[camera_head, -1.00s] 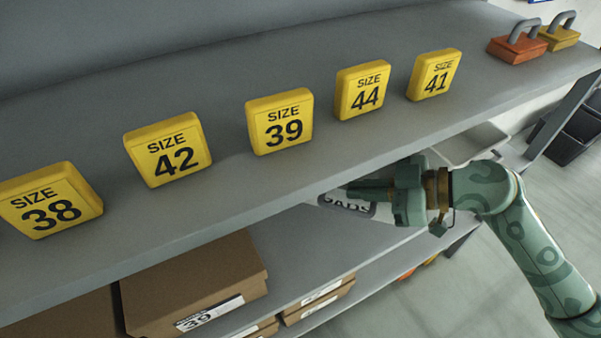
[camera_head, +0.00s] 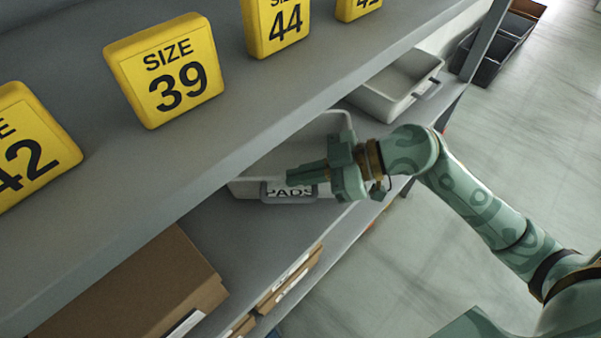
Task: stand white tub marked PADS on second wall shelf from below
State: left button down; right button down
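The white tub (camera_head: 242,187) marked PADS is on the shelf level just below the top shelf in view. Its label (camera_head: 287,192) faces the front. The top shelf's edge hides part of its left and back, and my gripper covers part of its front right. My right gripper (camera_head: 300,176) reaches in from the right with its fingers at the tub's front rim, just above the label. The fingers overlap in this view, so I cannot tell whether they are closed on the rim. My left gripper is not in view.
The top shelf (camera_head: 190,140) carries yellow size blocks, including SIZE 39 (camera_head: 168,72), and overhangs the tub. A grey-white open bin (camera_head: 393,92) stands behind and right of it. Brown boxes (camera_head: 130,290) sit lower left. Open floor (camera_head: 500,150) lies right.

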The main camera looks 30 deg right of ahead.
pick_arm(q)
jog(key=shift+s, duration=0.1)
pick_arm(e)
jog(key=c, duration=1.6)
grip_release()
jog(key=shift+c, duration=0.2)
